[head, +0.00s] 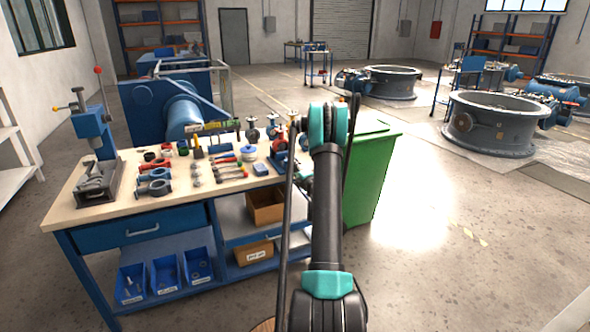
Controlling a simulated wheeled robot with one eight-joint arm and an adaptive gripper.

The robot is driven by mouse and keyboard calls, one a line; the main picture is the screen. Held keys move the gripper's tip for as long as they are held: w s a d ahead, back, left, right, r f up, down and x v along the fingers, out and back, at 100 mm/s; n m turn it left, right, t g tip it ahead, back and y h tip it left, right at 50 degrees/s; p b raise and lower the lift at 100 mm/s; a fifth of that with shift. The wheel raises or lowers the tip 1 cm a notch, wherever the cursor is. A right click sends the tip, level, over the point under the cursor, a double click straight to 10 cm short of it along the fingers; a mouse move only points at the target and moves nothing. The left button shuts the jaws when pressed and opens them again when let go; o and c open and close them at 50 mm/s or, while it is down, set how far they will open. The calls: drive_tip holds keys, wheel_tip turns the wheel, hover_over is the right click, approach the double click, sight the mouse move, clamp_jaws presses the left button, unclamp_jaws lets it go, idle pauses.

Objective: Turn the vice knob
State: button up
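The workbench (115,202) stands at the left with a pale top and blue frame. A blue bench press (92,128) with a lever and a red-tipped handle stands at its left end. A grey metal piece that looks like a vice (97,181) sits at the press's foot; its knob is too small to make out. A small blue and dark device (279,145) at the bench's right end is partly hidden by my arm, and I cannot tell whether it is a vice. My arm rises right of the bench. My gripper does not show; the arm's upper links may hide it.
Hand tools and dark rings (154,187) cover the bench's middle. A green bin (369,178) stands close behind and right of my arm. Large grey valve rings (490,124) stand farther right. The floor at front right is open.

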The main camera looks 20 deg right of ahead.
drive_tip(key=shift+n, duration=1.3)
drive_tip(key=o, duration=1.2)
wheel_tip(320, 180, up, 8)
drive_tip(key=shift+s+a+r, duration=0.1)
drive_tip(key=shift+a+r, duration=0.05)
drive_tip(key=shift+r, duration=0.05)
drive_tip(key=shift+a+r, duration=0.15)
drive_tip(key=shift+r, duration=0.65)
